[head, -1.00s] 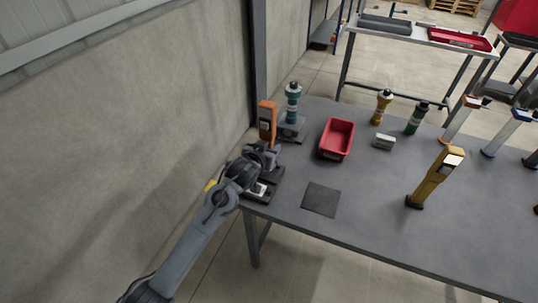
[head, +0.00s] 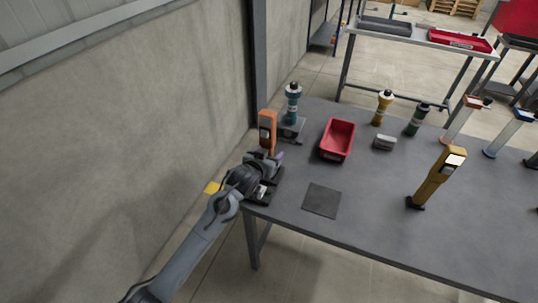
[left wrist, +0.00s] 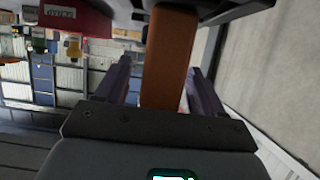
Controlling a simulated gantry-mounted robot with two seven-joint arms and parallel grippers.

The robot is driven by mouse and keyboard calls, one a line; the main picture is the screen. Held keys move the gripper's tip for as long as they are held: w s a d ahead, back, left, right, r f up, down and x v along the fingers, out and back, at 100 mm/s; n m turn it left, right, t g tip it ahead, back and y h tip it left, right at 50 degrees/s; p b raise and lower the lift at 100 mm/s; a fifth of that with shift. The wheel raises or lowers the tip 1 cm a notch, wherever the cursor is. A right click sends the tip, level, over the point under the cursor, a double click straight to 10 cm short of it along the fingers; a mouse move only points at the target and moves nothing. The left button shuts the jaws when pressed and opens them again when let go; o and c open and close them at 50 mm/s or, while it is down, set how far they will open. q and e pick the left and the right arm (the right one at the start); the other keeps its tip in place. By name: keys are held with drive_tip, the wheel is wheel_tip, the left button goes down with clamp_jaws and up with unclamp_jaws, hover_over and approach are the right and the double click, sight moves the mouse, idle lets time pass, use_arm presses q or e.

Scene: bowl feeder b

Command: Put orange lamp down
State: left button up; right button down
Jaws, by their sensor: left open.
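The orange lamp (head: 267,130) is upright at the table's left corner, and its lower part is hidden behind my gripper. My left gripper (head: 268,158) is open around it. In the left wrist view the orange lamp (left wrist: 170,55) passes between the two dark fingers (left wrist: 163,85), with a gap showing on each side. A dark block (head: 274,188) lies beneath my gripper, partly covered by my arm. I cannot tell whether the lamp's foot touches it. My right gripper is not in view.
A teal lamp (head: 292,102) stands on a dark base just behind the orange lamp. A red bin (head: 337,139) is to the right, and a dark square mat (head: 321,200) lies in front. A yellow lamp (head: 438,177) stands farther right. The concrete wall (head: 150,120) is close on the left.

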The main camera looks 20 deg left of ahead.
use_arm(q)
drive_tip(key=shift+r, duration=0.2)
drive_tip(key=shift+s+r, duration=0.15)
drive_tip(key=shift+s, duration=0.2)
drive_tip(key=d+p+v, duration=0.1)
drive_tip(key=p+v, duration=0.2)
drive_tip(key=v, duration=0.8)
drive_tip(key=s+f+g, duration=0.3)
drive_tip(key=s+f, duration=0.2)
drive_tip(key=s, duration=0.6)
drive_tip(key=s+a+f+m+g, duration=0.1)
drive_tip(key=s+f+g, duration=0.2)
drive_tip(key=s, duration=0.8)
drive_tip(key=s+f+g, duration=0.4)
drive_tip(key=s+f, duration=0.2)
drive_tip(key=s, duration=0.6)
drive_tip(key=shift+a+f+y, duration=0.2)
drive_tip(key=shift+f+y, duration=0.1)
drive_tip(key=shift+f, duration=0.1)
drive_tip(key=shift+r, duration=0.1)
